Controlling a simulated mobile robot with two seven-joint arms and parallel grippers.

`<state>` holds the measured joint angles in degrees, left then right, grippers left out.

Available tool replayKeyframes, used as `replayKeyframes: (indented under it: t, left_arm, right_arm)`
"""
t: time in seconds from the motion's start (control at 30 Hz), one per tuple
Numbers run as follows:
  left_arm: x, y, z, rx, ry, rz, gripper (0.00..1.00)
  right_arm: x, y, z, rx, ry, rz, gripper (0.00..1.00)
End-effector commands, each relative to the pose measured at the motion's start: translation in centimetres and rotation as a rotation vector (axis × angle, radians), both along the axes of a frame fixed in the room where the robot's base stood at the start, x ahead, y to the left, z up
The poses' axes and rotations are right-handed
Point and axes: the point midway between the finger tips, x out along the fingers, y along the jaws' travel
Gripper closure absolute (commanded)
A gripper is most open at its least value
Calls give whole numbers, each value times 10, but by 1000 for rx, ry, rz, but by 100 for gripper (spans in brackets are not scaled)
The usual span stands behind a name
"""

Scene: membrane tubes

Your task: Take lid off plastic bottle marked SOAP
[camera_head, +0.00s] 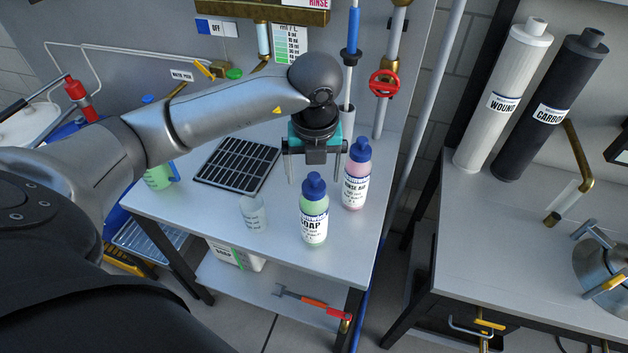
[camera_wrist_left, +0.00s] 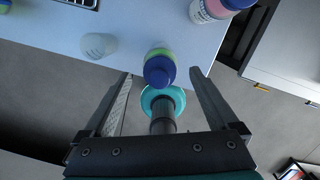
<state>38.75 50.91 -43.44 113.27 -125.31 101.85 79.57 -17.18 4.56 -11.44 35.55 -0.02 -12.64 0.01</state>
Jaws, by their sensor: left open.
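The bottle marked SOAP (camera_head: 314,225) stands upright on the table, green with a blue lid (camera_head: 314,186) on it. My left gripper (camera_head: 314,170) is open and empty, fingers pointing down, apart from the bottle and, in the head view, above and behind the lid. In the left wrist view, the blue lid (camera_wrist_left: 159,70) shows from above, in line with the gap between the two fingers. My right gripper is in neither view.
A pink RINSE AID bottle (camera_head: 355,175) stands close, behind and right of the soap bottle. A clear beaker (camera_head: 253,213) stands to the left. A black rack (camera_head: 237,165) lies farther back. The table front (camera_head: 275,245) is bare.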

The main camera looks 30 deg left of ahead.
Motion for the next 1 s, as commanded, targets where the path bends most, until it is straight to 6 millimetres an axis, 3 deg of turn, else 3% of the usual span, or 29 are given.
replayKeyframes:
  t: [0.13, 0.37, 1.0]
  left_arm:
    - [1, 1, -13, 1, 2, -2, 7]
    - [1, 1, -13, 1, 1, -2, 8]
    - [1, 1, -12, 1, -1, -2, 80]
  right_arm:
    - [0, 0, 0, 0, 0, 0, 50]
    - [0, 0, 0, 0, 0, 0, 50]
    - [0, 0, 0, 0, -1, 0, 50]
